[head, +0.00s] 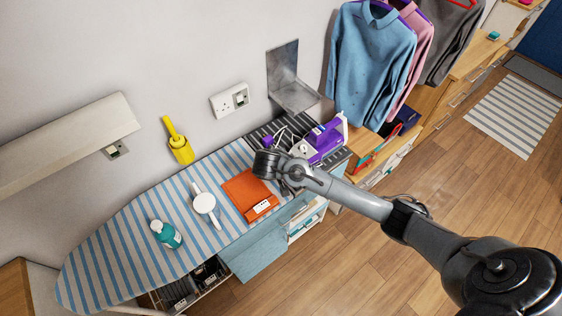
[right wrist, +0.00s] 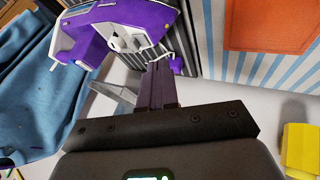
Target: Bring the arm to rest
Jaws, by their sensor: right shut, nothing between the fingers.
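My right arm reaches in from the lower right in the head view, its dark wrist end (head: 266,164) over the right part of the ironing board, between an orange folded cloth (head: 243,189) and a purple iron (head: 326,137). In the right wrist view my right gripper (right wrist: 160,72) is shut and empty, its fingers in front of the dark ribbed iron rest (right wrist: 197,35). The iron (right wrist: 168,20) shows just beyond and left of the fingertips; I cannot tell the exact gap. The fingers are hard to make out in the head view. My left gripper is not in view.
The striped ironing board (head: 100,262) also bears a white handled item (head: 204,204) and a teal bottle (head: 167,235). A yellow bottle (head: 180,148) is by the wall. A metal bracket (head: 290,85) juts from the wall; shirts (head: 371,60) hang right. The wooden floor (head: 340,265) is clear.

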